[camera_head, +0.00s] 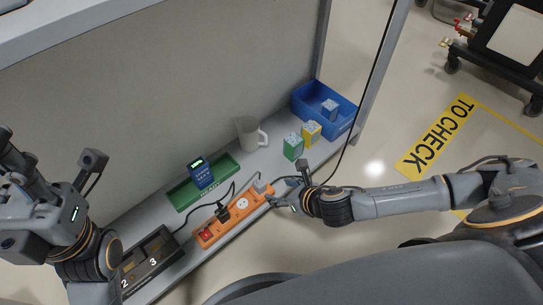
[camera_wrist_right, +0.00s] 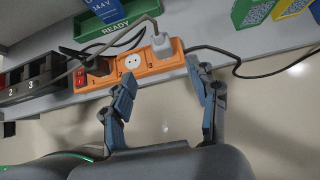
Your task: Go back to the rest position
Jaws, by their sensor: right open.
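My right gripper (camera_head: 279,190) reaches in from the right, at the front edge of the shelf beside the right end of an orange power strip (camera_head: 210,237). In the right wrist view its two fingers (camera_wrist_right: 161,82) are spread apart with nothing between them. The orange strip (camera_wrist_right: 149,70) lies just beyond the fingertips. A light grey plug (camera_wrist_right: 162,47) sits in its right-hand socket, near the fingers but not held. My left gripper (camera_head: 45,215) is at the left edge of the head view; its fingers cannot be made out clearly.
The shelf holds a dark numbered block (camera_head: 150,262), a green tray (camera_head: 182,197) with a blue device (camera_head: 201,176), a mug (camera_head: 248,133), green (camera_head: 293,147) and yellow (camera_head: 311,133) boxes, and a blue bin (camera_head: 345,124). A black cable hangs near my right wrist. Open floor lies right.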

